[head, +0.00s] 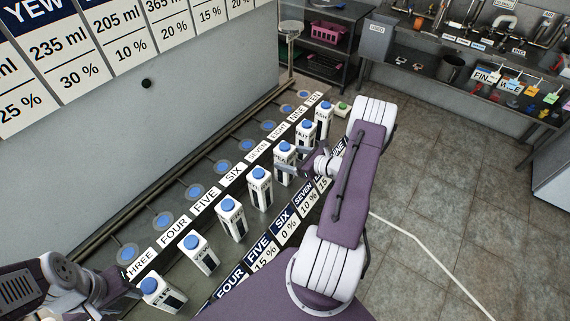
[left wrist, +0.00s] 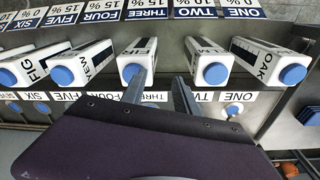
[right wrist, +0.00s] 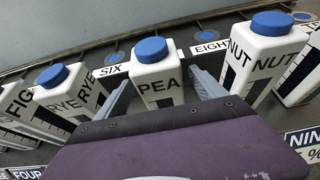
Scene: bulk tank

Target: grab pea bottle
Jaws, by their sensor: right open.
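The pea bottle (right wrist: 158,75) is white with a blue cap and black PEA lettering. In the right wrist view it stands upright between the two fingers of my right gripper (right wrist: 160,93); the gripper body hides its lower part, and I cannot tell whether the fingers touch it. In the head view the pea bottle (head: 284,152) stands in the bottle row, with my right gripper (head: 287,168) at it from the right. My left gripper (left wrist: 160,85) is open and empty, its left finger overlapping the fir bottle (left wrist: 132,62) in the left wrist view.
The rye bottle (right wrist: 62,92) and a nut bottle (right wrist: 262,55) stand close on either side. More bottles line the row, including fig (head: 232,218) and yew (head: 200,256). A grey wall (head: 150,130) rises behind the row. The tiled floor (head: 440,190) at right is open.

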